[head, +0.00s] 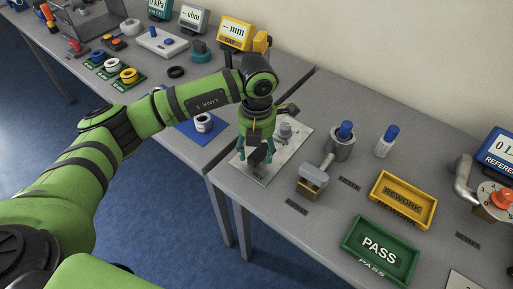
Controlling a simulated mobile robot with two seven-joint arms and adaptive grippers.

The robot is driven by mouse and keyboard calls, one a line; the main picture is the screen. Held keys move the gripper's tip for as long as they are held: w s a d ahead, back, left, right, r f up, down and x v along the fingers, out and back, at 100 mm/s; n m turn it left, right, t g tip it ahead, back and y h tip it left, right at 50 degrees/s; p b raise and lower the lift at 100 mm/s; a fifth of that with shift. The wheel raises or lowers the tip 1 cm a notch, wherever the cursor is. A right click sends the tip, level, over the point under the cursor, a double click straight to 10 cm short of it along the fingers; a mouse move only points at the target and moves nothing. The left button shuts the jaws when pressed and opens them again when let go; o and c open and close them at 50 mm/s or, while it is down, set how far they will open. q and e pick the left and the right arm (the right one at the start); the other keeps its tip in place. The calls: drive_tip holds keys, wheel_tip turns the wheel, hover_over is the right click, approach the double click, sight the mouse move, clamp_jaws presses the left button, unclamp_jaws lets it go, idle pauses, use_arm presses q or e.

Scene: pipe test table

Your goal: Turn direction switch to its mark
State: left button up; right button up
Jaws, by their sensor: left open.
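A pale grey plate (267,172) lies near the left edge of the right-hand table, and a round grey knob (285,131) stands on it, right of my gripper. My left gripper (256,155) points down over the left part of this plate, open. A dark block-like part shows between its fingers; I cannot tell whether it is a switch handle or part of the gripper. I cannot make out which part is the direction switch, and no mark for it can be read. My right gripper is not in view.
A metal block with a pipe (313,181), a cup with a blue-capped bottle (341,147), a yellow REWORK tray (376,204) and a green PASS tray (351,243) stand to the right. A gap separates the two tables.

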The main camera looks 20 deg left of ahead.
sight(257, 150)
use_arm(q)
wheel_tip(257, 150, up, 12)
drive_tip(key=shift+f, duration=0.15)
